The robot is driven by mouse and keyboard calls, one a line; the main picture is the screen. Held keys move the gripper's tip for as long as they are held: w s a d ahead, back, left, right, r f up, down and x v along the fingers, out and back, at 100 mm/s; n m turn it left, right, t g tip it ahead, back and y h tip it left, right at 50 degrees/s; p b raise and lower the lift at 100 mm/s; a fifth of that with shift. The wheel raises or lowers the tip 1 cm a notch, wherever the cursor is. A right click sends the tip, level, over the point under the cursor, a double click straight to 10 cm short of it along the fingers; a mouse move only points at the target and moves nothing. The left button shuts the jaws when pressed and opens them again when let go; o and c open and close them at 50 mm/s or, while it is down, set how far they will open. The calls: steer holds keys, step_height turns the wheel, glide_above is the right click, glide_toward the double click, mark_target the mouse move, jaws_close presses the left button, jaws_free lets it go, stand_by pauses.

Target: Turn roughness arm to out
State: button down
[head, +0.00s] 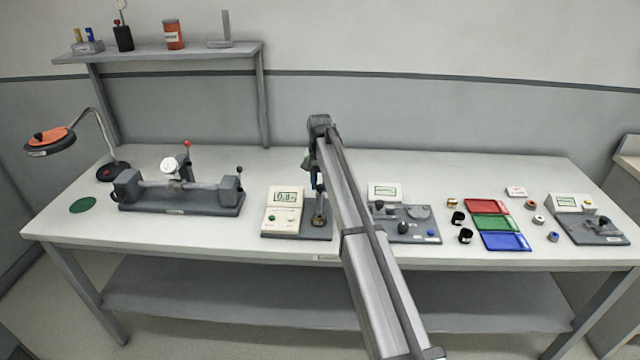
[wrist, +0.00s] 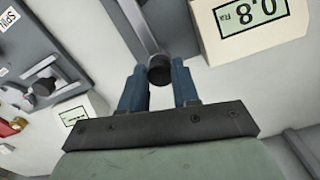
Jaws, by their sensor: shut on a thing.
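The roughness gauge (head: 283,211) is a cream box with a green readout, left of my gripper in the head view. Its readout (wrist: 252,12) shows 0.8 Ra in the wrist view. The roughness arm (wrist: 138,22) is a grey bar ending in a round black knob (wrist: 159,70). My gripper (wrist: 160,82) has its blue fingers shut on this knob, one on each side. In the head view my gripper (head: 314,180) is above the gauge's dark base, partly hidden by my arm. The arm's far end is not clear.
Right of my arm is another station (head: 405,222) with a display and knobs. Beyond it are red, green and blue trays (head: 487,207) with several rings around. A bench fixture (head: 180,195) with a dial stands at the left. The front table edge is clear.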

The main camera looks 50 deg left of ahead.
steer(key=n, duration=0.5)
steer(key=shift+w+d, duration=0.1)
steer(key=n, duration=0.5)
steer(key=shift+n, duration=0.4)
steer(key=n, duration=0.5)
steer(key=shift+w, duration=0.15)
steer(key=n, duration=0.5)
steer(key=shift+w+n, duration=0.1)
steer(key=shift+n, duration=0.2)
steer(key=c, duration=0.8)
jaws_free()
step_height(320, 180, up, 14)
steer(key=shift+f, duration=0.1)
